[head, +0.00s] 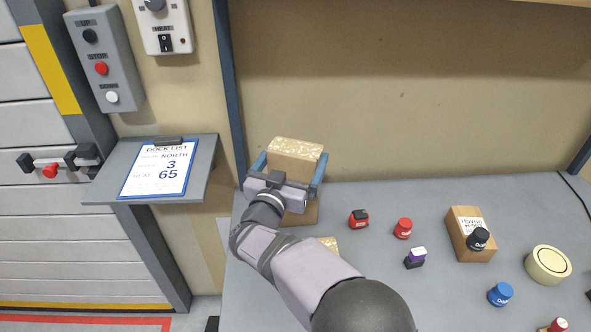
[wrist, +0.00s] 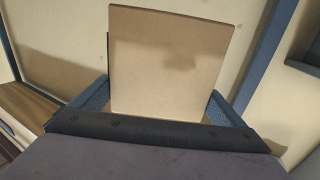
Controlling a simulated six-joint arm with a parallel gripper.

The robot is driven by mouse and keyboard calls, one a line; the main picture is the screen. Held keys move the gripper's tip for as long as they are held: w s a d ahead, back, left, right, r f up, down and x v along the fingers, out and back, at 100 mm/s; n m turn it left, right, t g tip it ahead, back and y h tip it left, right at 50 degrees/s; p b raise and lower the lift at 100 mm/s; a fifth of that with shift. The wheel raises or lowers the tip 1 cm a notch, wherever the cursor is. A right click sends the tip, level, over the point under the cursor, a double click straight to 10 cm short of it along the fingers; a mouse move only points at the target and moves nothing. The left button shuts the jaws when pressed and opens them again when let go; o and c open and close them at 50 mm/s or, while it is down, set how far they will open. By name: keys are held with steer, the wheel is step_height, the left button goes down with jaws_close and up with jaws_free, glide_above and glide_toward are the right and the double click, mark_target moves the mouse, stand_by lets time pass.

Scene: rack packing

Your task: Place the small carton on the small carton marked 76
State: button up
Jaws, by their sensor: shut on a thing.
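My gripper (head: 290,172) is at the left end of the grey table, its blue fingers shut on the sides of a small carton (head: 296,148) with a pale patterned band on top. In the wrist view, the carton (wrist: 170,65) fills the middle as a plain brown face between the two fingers (wrist: 160,105). Below the gripper in the head view, another brown carton (head: 306,214) shows in part. I cannot tell whether the held carton touches it. Its number is hidden, so I cannot tell whether it is the one marked 76.
A carton top (head: 328,243) shows behind my arm. A labelled carton (head: 470,232) lies to the right with a black-capped item (head: 478,239) at it. Tape (head: 547,265), red (head: 403,228) and blue (head: 500,294) caps stand around. A clipboard shelf (head: 205,165) is at the left.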

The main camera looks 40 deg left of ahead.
steer(key=shift+f, duration=1.8)
steer(key=shift+f, duration=0.15)
steer(key=o, duration=1.1)
steer(key=b+v, duration=0.2)
steer(key=v, duration=1)
steer(key=shift+d, duration=0.1)
